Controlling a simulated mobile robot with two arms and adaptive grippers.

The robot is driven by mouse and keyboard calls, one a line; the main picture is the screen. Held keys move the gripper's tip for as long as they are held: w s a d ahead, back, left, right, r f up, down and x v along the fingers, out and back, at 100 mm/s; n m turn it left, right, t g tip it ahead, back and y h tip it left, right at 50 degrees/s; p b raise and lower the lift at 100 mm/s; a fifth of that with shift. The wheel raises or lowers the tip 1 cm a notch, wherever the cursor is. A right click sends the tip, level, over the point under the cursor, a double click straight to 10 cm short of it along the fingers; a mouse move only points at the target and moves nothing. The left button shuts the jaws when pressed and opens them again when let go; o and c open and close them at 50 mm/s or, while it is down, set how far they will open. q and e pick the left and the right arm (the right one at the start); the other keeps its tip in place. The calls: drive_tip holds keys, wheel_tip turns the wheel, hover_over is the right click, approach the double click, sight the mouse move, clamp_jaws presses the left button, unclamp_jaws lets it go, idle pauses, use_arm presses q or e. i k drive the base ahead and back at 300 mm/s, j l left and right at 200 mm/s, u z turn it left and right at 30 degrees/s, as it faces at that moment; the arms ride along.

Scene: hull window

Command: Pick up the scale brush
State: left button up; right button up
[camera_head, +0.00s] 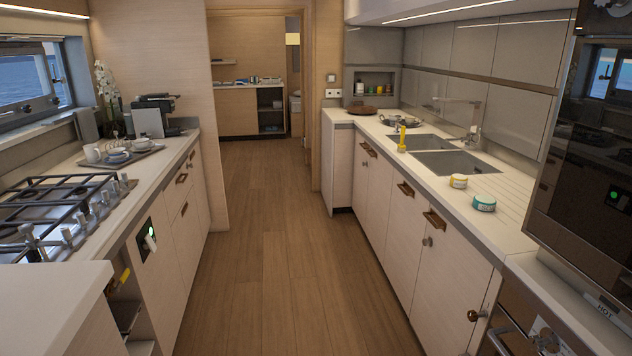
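A slim yellow object (402,138) stands upright on the right counter, beside the near edge of the sink. It may be the scale brush, but it is too small to tell for sure. No other thing in view is clearly a brush. Neither of my grippers is in the head view.
A gas hob (60,205) and a tray with cups (122,155) are on the left. The wooden floor (285,250) between is clear.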

sight(401, 148)
drive_tip(key=i+j, duration=0.1)
drive_tip(key=i, duration=1.7)
drive_tip(key=i+z, duration=0.45)
drive_tip(key=i+j+z, duration=0.25)
drive_tip(key=i+z, duration=0.15)
drive_tip(key=i+j+z, duration=0.85)
drive_tip(key=k+l, duration=0.1)
